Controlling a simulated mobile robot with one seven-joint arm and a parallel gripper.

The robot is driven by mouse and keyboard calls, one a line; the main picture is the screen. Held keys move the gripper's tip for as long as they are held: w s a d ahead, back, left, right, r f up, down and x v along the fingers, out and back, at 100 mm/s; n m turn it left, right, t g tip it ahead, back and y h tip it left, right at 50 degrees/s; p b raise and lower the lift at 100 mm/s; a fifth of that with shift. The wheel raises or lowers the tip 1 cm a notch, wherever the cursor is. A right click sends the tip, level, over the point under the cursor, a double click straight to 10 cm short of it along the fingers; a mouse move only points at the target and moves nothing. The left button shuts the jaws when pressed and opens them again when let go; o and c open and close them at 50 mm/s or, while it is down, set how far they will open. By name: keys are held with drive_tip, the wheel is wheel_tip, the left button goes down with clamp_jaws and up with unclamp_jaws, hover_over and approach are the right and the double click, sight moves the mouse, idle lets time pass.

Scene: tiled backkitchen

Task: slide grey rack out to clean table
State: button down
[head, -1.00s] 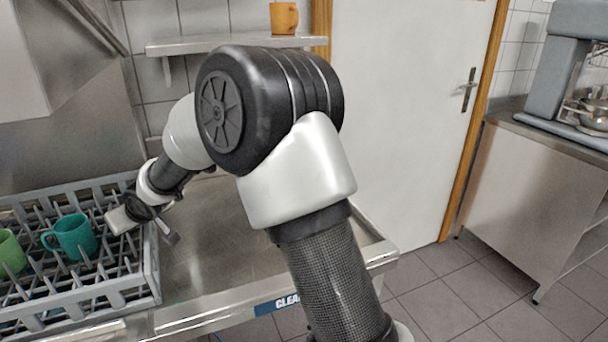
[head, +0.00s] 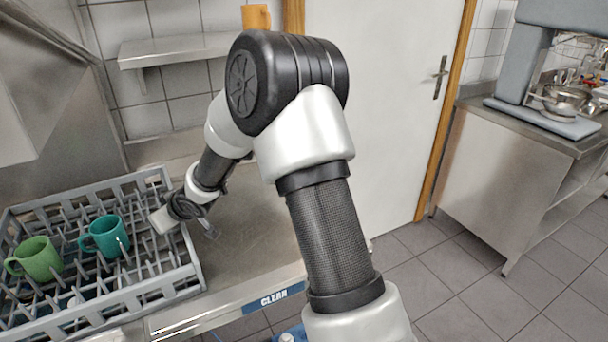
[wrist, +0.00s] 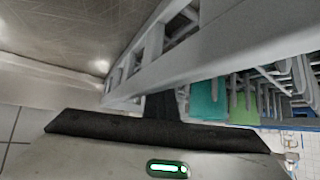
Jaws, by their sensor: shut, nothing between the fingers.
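The grey rack (head: 190,262) is an open plastic crate with rows of pegs at the lower left of the head view. It holds a green mug (head: 38,259) and a teal mug (head: 109,236). Its right part lies on the steel clean table (head: 245,245), which has a blue "CLEAN" label (head: 272,298). My gripper (wrist: 160,106) is shut and empty, close against the rack's rim (wrist: 215,62) in the wrist view. The fingertips are hidden, so contact is unclear. In the head view my gripper (head: 178,218) is at the rack's right wall.
The table to the right of the rack is clear. A steel hood (head: 40,90) stands over the left. A second steel counter (head: 490,170) stands at the right.

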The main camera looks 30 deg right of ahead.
drive_tip(key=d+p, duration=1.4)
drive_tip(key=d, duration=0.5)
drive_tip(key=shift+r, duration=0.15)
drive_tip(key=d, duration=1.7)
drive_tip(key=shift+d, duration=0.2)
drive_tip(key=shift+w+a, duration=0.1)
drive_tip(key=shift+a, duration=0.85)
wheel_tip(320, 180, up, 8)
